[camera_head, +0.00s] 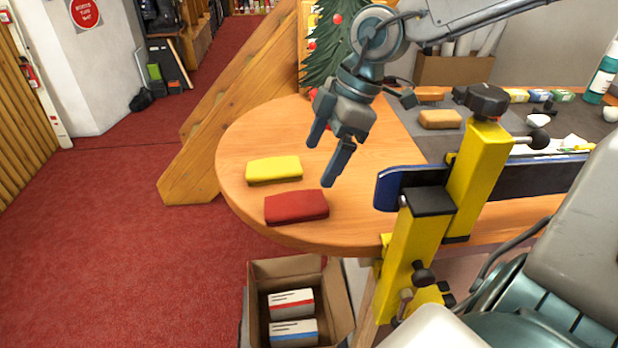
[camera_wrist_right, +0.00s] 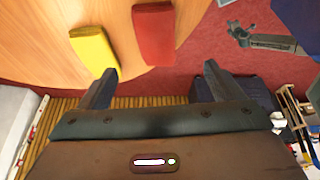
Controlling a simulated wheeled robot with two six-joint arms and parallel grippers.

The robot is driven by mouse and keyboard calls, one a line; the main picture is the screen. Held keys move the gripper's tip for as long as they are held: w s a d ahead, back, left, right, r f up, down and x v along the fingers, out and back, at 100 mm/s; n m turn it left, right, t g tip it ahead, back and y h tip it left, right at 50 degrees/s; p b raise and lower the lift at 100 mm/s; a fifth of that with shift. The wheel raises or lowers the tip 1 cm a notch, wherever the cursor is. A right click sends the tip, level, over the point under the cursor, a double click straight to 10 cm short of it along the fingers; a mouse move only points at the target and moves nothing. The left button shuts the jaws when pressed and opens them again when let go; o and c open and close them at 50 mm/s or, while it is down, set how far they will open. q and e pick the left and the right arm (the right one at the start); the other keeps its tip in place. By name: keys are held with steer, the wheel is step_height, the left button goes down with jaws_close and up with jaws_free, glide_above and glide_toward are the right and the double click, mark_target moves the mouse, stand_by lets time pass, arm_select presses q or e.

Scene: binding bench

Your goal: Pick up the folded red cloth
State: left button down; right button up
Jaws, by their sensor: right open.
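The folded red cloth (camera_head: 297,207) lies flat near the front left edge of the round wooden table end. A folded yellow cloth (camera_head: 274,170) lies just behind it. My right gripper (camera_head: 328,158) hangs above the table, behind and to the right of the red cloth, with its fingers apart and nothing between them. In the right wrist view the red cloth (camera_wrist_right: 154,34) lies beyond the open fingertips (camera_wrist_right: 158,80), with the yellow cloth (camera_wrist_right: 94,52) to its left. My left gripper does not show.
A blue ski (camera_head: 400,186) sits in a yellow clamp (camera_head: 478,175) to the right. An open cardboard box (camera_head: 340,290) with two small boxes stands below the table edge. A tan block (camera_head: 440,119) lies on a grey mat (camera_head: 402,112). A small decorated tree (camera_head: 325,60) stands behind.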

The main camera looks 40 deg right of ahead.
glide_above(296, 201)
steer(key=s+d, duration=0.2)
step_height(296, 201, down, 4)
steer(key=shift+w+d+f+p, duration=0.1)
steer(key=shift+w+f+p, duration=0.05)
steer(key=shift+p, duration=0.25)
steer(key=shift+w+f, duration=0.1)
steer(key=shift+f, duration=0.25)
steer(key=p+x, duration=0.1)
steer(key=x, duration=0.3)
steer(key=shift+w+f+p, duration=0.1)
steer(key=shift+w+p, duration=0.1)
steer(key=shift+p, duration=0.2)
steer(key=shift+f, duration=0.45)
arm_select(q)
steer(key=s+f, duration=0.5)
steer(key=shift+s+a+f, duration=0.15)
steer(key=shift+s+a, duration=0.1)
arm_select(e)
steer(key=shift+c, duration=0.2)
steer(key=c, duration=1)
